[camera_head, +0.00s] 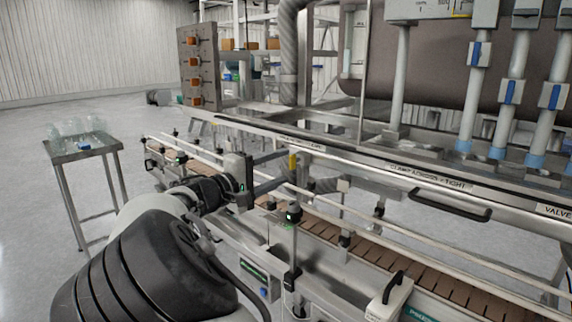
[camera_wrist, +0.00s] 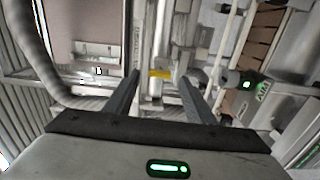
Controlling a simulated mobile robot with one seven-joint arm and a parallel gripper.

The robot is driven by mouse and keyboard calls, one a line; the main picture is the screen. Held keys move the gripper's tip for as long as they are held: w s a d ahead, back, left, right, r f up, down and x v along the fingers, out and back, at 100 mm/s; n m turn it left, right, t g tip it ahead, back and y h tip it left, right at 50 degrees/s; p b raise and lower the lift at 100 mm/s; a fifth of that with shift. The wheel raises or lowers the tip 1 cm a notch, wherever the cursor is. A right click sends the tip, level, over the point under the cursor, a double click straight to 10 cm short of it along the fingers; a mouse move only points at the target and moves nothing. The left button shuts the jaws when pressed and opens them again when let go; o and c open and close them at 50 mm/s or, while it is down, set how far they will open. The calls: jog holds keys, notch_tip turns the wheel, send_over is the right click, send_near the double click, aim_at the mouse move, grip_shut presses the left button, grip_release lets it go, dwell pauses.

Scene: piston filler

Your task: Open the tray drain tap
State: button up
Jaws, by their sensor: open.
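The tray drain tap has a small yellow handle (camera_head: 292,161), seen just past my gripper's fingertips on the near side of the machine's tray. In the wrist view the yellow handle (camera_wrist: 160,74) lies crosswise between the fingertips, above a pale cylindrical fitting (camera_wrist: 155,90). My gripper (camera_head: 284,167) is open, and its two fingers point toward the tap. In the wrist view my gripper (camera_wrist: 159,77) has nothing clamped in it. I cannot tell whether either finger touches the handle or how deep it sits between them.
A conveyor (camera_head: 330,232) with guide rails runs below and in front of the tap. A sensor post (camera_head: 293,215) stands close to the right of my gripper. A black handle (camera_head: 450,205) sticks out from the machine's front at right. A small table (camera_head: 60,150) with clear bottles stands left.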

jog(key=p+v, duration=0.1)
jog(key=v, duration=1.3)
jog(key=shift+p, duration=0.4)
jog(key=shift+w+d, duration=0.1)
